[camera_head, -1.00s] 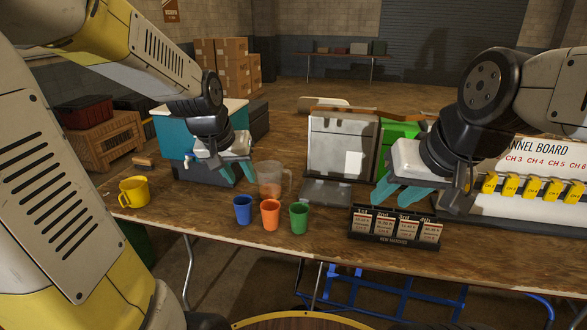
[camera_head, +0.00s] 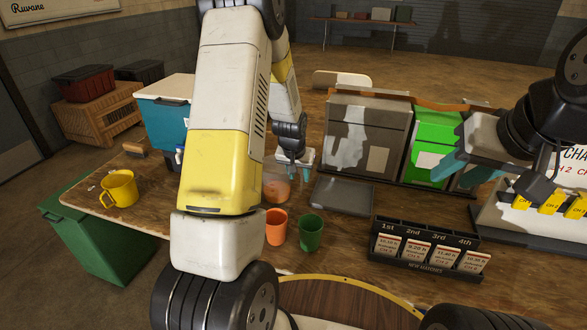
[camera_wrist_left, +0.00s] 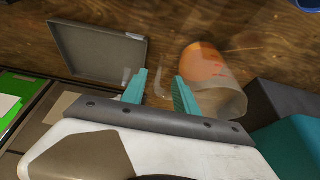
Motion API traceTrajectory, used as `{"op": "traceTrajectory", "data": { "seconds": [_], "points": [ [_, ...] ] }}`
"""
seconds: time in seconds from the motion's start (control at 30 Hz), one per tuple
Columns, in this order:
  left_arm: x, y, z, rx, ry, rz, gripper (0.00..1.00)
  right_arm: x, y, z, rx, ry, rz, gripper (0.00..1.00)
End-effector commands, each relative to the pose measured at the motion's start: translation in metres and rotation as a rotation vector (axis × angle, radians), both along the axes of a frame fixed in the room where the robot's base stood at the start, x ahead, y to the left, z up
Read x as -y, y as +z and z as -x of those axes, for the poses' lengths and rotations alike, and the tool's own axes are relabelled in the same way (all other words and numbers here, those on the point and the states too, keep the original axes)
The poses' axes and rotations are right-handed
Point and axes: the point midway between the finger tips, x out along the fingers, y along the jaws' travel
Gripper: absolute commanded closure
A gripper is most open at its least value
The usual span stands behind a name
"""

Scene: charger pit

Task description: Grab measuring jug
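The measuring jug (camera_head: 277,188) is clear with an orange lower part and stands on the wooden table, partly hidden by my left arm and gripper. In the left wrist view the jug (camera_wrist_left: 212,82) is just right of the fingers, its faint clear handle apparently between or below them. My left gripper (camera_head: 295,163) is at the jug's handle side; its two teal fingers (camera_wrist_left: 158,90) are apart. Contact with the handle cannot be told. My right gripper (camera_head: 468,170) is open and empty over the table's right side, in front of the green box.
An orange cup (camera_head: 276,228) and green cup (camera_head: 311,233) stand in front of the jug. A yellow mug (camera_head: 119,189) is at left. A grey tray (camera_head: 342,196) lies right of the jug, before a grey machine (camera_head: 365,135). A teal cooler (camera_head: 166,115) stands behind.

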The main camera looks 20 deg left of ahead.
Motion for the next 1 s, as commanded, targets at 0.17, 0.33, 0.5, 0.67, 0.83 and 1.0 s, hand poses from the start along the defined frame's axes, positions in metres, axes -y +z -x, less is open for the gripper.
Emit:
{"op": "traceTrajectory", "data": {
  "seconds": [0.17, 0.33, 0.5, 0.67, 0.83, 1.0],
  "points": [
    [0.001, -0.022, -0.009, -0.001, 0.000, 0.000, 0.64, 0.000, 0.000, 0.000, 0.000, 0.000, 0.000, 0.64],
    [0.000, -0.032, -0.015, 0.000, 0.000, 0.000, 0.64, 0.000, 0.000, 0.000, 0.000, 0.000, 0.000, 0.64],
    [0.000, -0.056, -0.027, -0.002, 0.001, 0.000, 0.64, 0.000, 0.000, 0.000, 0.000, 0.000, 0.000, 0.64],
    [0.001, -0.070, -0.033, 0.000, 0.001, 0.000, 0.64, 0.000, 0.000, 0.000, 0.000, 0.000, 0.000, 0.64],
    [0.001, -0.072, -0.034, 0.001, 0.001, 0.000, 0.64, 0.000, 0.000, 0.000, 0.000, 0.000, 0.000, 0.64],
    [0.001, -0.071, -0.034, 0.001, 0.001, 0.000, 0.80, 0.000, 0.000, 0.000, 0.000, 0.000, 0.000, 0.64]
  ]
}}
